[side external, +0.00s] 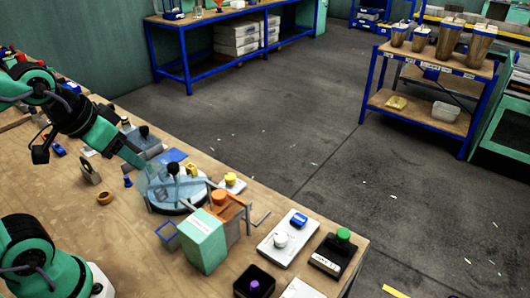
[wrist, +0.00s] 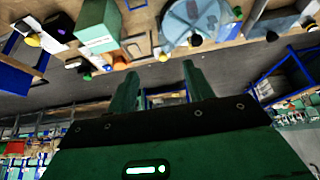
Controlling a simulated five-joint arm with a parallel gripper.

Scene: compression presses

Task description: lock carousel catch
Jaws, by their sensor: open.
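The carousel is a round, pale-blue see-through drum on a light base (side external: 160,205), with a black knob (side external: 173,169) standing up at it. It also shows upside down at the top of the wrist view (wrist: 190,20). I cannot tell which small part is its catch. My gripper (side external: 138,160) reaches down from the left in the side external view, close to the carousel's far left side. Whether it touches is unclear there. In the wrist view its two green fingers (wrist: 162,72) are apart, with nothing between them.
Next to the carousel stand a pale green box (side external: 204,243), an orange-topped press (side external: 229,205) and a yellow-knobbed block (side external: 231,183). A white panel (side external: 286,240) and a black green-button box (side external: 334,254) lie nearer the table edge.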

